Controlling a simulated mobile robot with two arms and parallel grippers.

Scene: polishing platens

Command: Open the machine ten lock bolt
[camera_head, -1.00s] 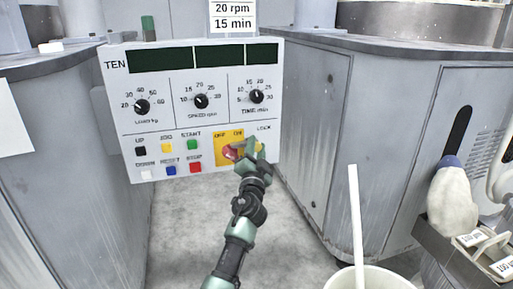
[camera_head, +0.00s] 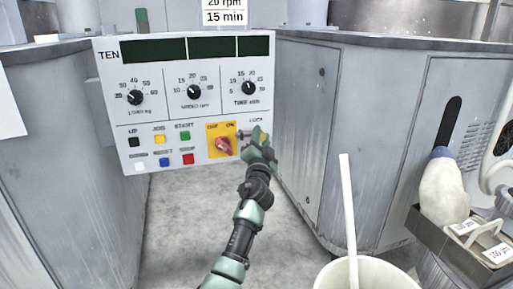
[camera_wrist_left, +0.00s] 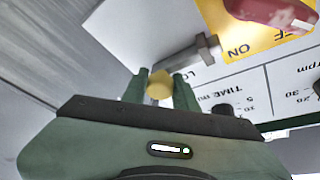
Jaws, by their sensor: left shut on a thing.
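The machine ten control panel (camera_head: 113,75) faces me with a label TEN at its top left. The lock bolt (camera_wrist_left: 192,54) is a grey metal rod with a yellow knob (camera_wrist_left: 159,86), beside the yellow ON/OFF plate. In the head view it lies under the LOCK label at the panel's right edge, mostly hidden by my left gripper (camera_head: 259,142). In the wrist view my left gripper (camera_wrist_left: 161,90) is shut on the knob, with one green finger on each side. The red rotary switch (camera_head: 225,146) sits on the yellow plate, left of the gripper. My right gripper is not in view.
Grey machine cabinets (camera_head: 307,120) stand on both sides of the panel. A pale bucket (camera_head: 335,276) with a white stick (camera_head: 348,205) is at the lower right. A tray (camera_head: 440,243) with a whitish bottle (camera_head: 442,190) is farther right. Bare floor lies below the panel.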

